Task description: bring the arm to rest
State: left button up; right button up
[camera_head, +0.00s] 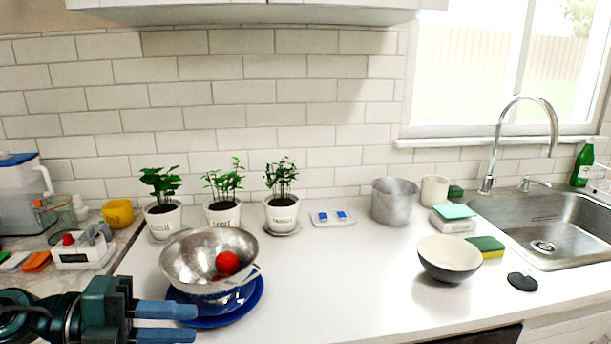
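My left gripper (194,323) is at the lower left of the head view, its arm coming in from the left edge. Its two blue fingers point right and are spread apart, with nothing seen between them. It is in front of a blue plate (252,307), on which a steel colander (185,262) sits over a blue bowl. A red round item (227,262) lies in the colander. I cannot tell whether the gripper touches the counter. My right gripper is not in view.
Three potted plants (222,213) stand along the tiled wall. A grey pot (394,203), a bowl (448,262), a sponge (487,247) and a black disc (522,282) are to the right, before the sink (560,230). The middle counter (345,275) is clear.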

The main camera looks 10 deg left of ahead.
pick_arm(q)
notch_tip(320, 180, down, 12)
jog(key=w+r+n+t+y+p, duration=0.1)
jog(key=w+n+t+y+p, duration=0.15)
jog(key=n+t+y, duration=1)
jog(key=s+d+f+n+g, duration=0.3)
jog(key=s+f+n, duration=0.2)
jog(key=f+n, duration=0.2)
jog(key=s+d+f+n+g+p, duration=0.1)
jog(key=s+d+f+n+g, duration=0.2)
jog(key=s+f+n, duration=0.3)
notch_tip(320, 180, down, 4)
jog(key=shift+d+r+n+g+h, duration=0.1)
jog(key=shift+d+n+g+h, duration=0.3)
jog(key=shift+n, duration=0.85)
jog(key=shift+a, duration=0.15)
